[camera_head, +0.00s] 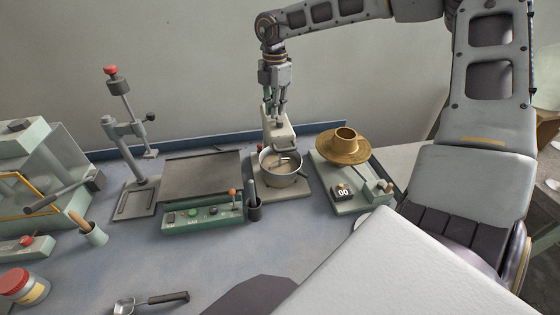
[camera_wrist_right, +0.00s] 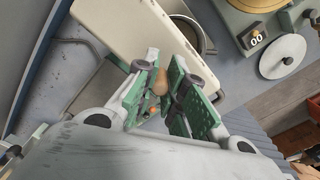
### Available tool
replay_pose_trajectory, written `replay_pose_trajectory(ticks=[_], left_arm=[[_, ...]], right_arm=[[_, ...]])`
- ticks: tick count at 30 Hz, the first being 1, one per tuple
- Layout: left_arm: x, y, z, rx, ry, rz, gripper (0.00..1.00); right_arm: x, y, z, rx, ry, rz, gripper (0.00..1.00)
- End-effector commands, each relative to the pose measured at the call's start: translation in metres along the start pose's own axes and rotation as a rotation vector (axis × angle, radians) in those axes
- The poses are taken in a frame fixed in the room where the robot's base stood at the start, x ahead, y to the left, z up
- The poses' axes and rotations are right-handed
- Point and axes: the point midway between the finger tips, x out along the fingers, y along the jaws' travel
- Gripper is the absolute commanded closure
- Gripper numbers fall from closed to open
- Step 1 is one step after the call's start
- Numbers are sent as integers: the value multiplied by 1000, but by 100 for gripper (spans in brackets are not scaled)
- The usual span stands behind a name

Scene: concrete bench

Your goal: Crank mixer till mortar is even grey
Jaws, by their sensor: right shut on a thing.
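The mixer (camera_head: 278,132) is a cream stand on the bench with a metal bowl (camera_head: 287,180) at its front. The mortar (camera_head: 285,166) in the bowl looks beige-brown; its evenness cannot be told at this size. My right gripper (camera_head: 275,108) points down at the top of the mixer. In the right wrist view, its green-padded fingers (camera_wrist_right: 166,98) are shut on the brown crank knob (camera_wrist_right: 161,82), beside the mixer's cream housing (camera_wrist_right: 125,28). The bowl is partly hidden behind the housing there. My left gripper is out of view.
A scale with a brass flow cone (camera_head: 346,147) stands right of the mixer. A green control box (camera_head: 203,215), a dark plate (camera_head: 203,172) and a post stand (camera_head: 135,150) are to the left. Open bench lies in front.

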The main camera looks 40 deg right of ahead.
Motion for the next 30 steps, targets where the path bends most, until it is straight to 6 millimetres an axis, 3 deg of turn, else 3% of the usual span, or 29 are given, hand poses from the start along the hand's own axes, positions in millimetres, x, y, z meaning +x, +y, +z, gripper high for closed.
replay_pose_trajectory(ticks=[14,30], left_arm=[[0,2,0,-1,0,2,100],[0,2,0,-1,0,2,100]], right_arm=[[3,-7,8,2,-1,-7,100],[4,-45,21,-1,1,-12,100]])
